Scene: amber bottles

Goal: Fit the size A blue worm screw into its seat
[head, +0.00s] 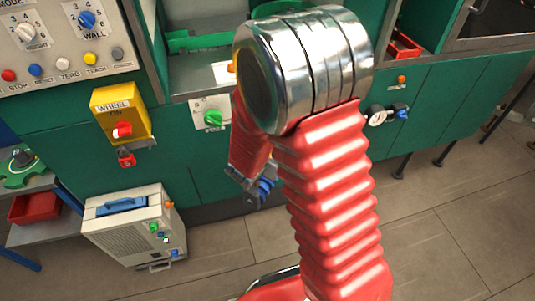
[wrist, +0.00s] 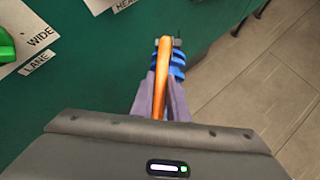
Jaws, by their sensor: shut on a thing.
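The blue worm screw (wrist: 178,66) shows at the tips of my gripper (wrist: 162,85) in the wrist view, with blue ridges to the right of an orange bar (wrist: 164,60). The purple-grey fingers are closed together around the lower part of the orange bar; how they grip the screw is partly hidden. In the head view the blue screw (head: 265,187) shows small below my red arm, in front of the green cabinet. My gripper is mostly hidden there by the arm. I cannot make out a seat for the screw or its size mark.
A green machine cabinet (head: 430,110) fills the back. A yellow WHEEL box (head: 121,113), a green knob (head: 213,118) and a gauge (head: 376,116) stick out of it. A grey case (head: 135,228) stands on the floor at left. The tiled floor (head: 450,235) at right is clear.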

